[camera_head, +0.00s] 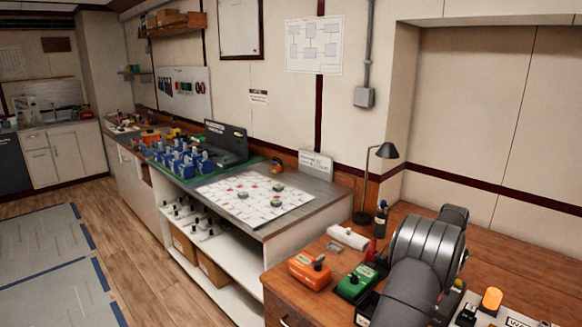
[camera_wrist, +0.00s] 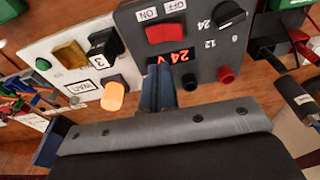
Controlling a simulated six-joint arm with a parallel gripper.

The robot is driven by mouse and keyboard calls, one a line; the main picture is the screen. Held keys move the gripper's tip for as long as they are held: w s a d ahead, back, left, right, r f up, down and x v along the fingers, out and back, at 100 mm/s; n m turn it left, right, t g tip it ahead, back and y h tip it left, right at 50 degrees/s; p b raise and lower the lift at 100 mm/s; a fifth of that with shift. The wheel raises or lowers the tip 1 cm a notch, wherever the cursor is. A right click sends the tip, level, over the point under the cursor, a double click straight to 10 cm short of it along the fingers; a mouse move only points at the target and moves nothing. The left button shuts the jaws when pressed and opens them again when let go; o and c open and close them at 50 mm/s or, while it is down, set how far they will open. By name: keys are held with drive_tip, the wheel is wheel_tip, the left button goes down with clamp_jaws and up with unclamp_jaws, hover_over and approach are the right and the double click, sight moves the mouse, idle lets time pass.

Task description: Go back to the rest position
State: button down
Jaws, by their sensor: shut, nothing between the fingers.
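My gripper (camera_wrist: 158,88) shows in the wrist view as slim blue fingers held together, with nothing between them. The fingertips are in front of the dark grey power supply box (camera_wrist: 140,30), just below its lit red display reading 24 V. I cannot tell whether they touch it. The box has a red rocker switch (camera_wrist: 166,33) marked ON and OFF and a black knob (camera_wrist: 229,13). In the head view my arm rises at the lower right and its gripper is hidden or out of frame.
A white panel with a lit orange button (camera_wrist: 113,96) stands left of the fingers. On the wooden bench (camera_head: 530,250) are an orange box (camera_head: 308,270), a green box (camera_head: 357,284) and a black lamp (camera_head: 364,190). A grey-topped counter (camera_head: 325,196) with a white sheet adjoins it.

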drive_tip(key=shift+f, duration=0.1)
wheel_tip(320, 180, down, 7)
drive_tip(key=shift+r, duration=0.1)
idle(0.5)
drive_tip(key=shift+r, duration=0.1)
wheel_tip(320, 180, up, 6)
wheel_tip(320, 180, down, 6)
drive_tip(key=shift+f, duration=0.1)
drive_tip(key=a+r+n+h, duration=0.1)
drive_tip(key=a+r+n, duration=0.2)
drive_tip(key=r, duration=0.6)
drive_tip(key=a+r+n+h, duration=0.1)
drive_tip(key=a+r+n, duration=0.2)
drive_tip(key=r, duration=0.7)
drive_tip(key=shift+s+a+n, duration=0.25)
drive_tip(key=shift+a+n, duration=0.05)
drive_tip(key=shift+a, duration=0.8)
